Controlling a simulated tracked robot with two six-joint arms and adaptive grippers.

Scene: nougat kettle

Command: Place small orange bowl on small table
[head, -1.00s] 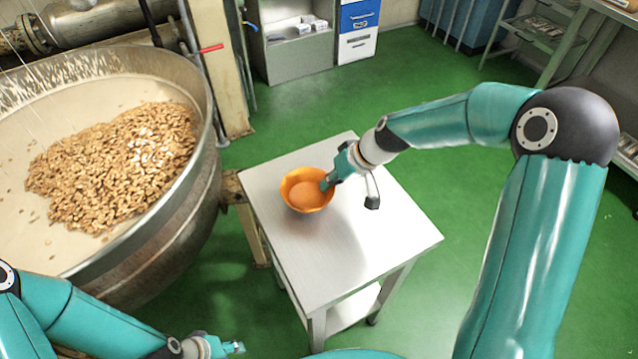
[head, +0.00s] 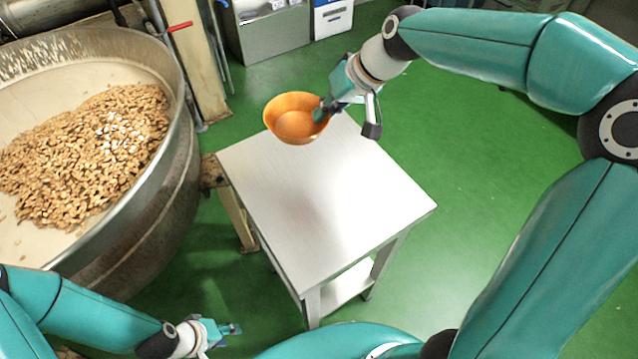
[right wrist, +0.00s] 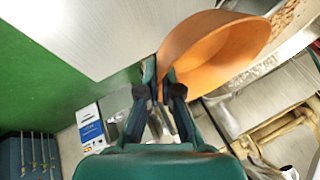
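The small orange bowl (head: 296,117) is held in the air above the far end of the small table (head: 335,200). Its inside looks plain and empty. A soft shadow shows on the metal tabletop, apart from the bowl. My right gripper (head: 322,110) is shut on the bowl's right rim. In the right wrist view the bowl (right wrist: 215,50) shows tilted beside the fingers (right wrist: 162,85), with the tabletop (right wrist: 90,30) at upper left. My left gripper (head: 232,328) is low at the front, left of the table and empty; its finger gap is too small to tell.
A large kettle (head: 165,190) with a nut mass (head: 85,155) stands left of the table. A post with a red handle (head: 180,26) and a grey cabinet (head: 265,40) are behind. The tabletop is clear. Green floor (head: 450,150) is free to the right.

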